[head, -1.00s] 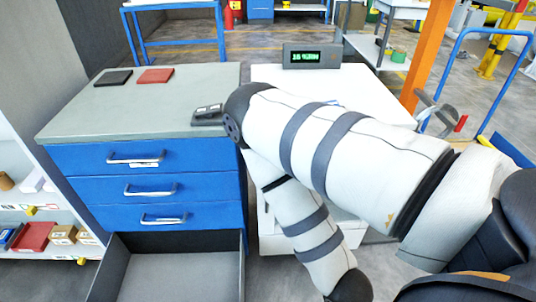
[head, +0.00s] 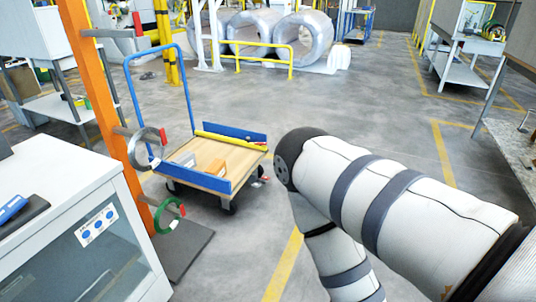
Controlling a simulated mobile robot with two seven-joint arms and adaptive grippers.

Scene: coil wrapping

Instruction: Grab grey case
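I cannot make out a grey case in the head view. My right arm (head: 390,205) comes in from the right and bends down out of the bottom edge, so its gripper is out of the picture. My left arm and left gripper are not in the picture.
A wooden-decked cart (head: 205,160) with a blue handle stands left of centre, holding small boxes. An orange post (head: 97,85) with hooks and a white cabinet (head: 85,235) bearing a dark tray (head: 22,213) are at left. Wrapped coils (head: 300,40) stand behind. The middle floor is open.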

